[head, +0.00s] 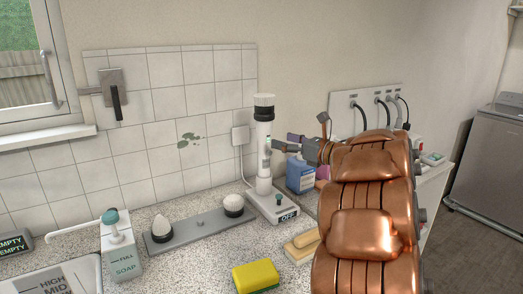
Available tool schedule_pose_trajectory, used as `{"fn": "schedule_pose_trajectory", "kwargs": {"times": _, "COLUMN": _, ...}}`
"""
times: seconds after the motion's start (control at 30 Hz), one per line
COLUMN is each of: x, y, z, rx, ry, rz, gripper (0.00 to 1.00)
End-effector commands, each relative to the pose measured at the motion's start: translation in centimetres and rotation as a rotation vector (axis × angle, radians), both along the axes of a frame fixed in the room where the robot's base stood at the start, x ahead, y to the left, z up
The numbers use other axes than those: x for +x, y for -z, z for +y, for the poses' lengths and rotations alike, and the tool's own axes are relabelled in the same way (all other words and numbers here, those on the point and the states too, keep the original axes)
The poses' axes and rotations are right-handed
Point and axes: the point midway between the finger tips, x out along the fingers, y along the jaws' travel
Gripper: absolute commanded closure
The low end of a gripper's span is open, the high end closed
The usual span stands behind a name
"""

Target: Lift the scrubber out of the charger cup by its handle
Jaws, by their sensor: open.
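My gripper (299,133) is open, just right of the scrubber's handle at mid height. One dark finger reaches left to the handle's right edge; the other sticks up farther right. I cannot tell whether the near finger touches the handle. My copper arm hides the area to the right.
A blue box (299,177) is close behind my gripper. The tiled wall (160,125) is behind. Space above the scrubber is clear.

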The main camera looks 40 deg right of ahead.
Motion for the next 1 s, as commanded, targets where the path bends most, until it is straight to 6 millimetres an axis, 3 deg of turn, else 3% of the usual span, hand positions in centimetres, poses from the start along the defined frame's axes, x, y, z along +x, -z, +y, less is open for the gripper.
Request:
{"fn": "schedule_pose_trajectory", "kwargs": {"times": 0.17, "x": -0.3, "y": 0.6, "z": 0.6, "rx": -0.032, "ry": -0.048, "rz": -0.012, "gripper": 0.27}}
{"fn": "schedule_pose_trajectory", "kwargs": {"times": 1.0, "x": 6.7, "y": 0.1, "z": 2.7, "rx": -0.033, "ry": -0.046, "rz": -0.013, "gripper": 0.27}}
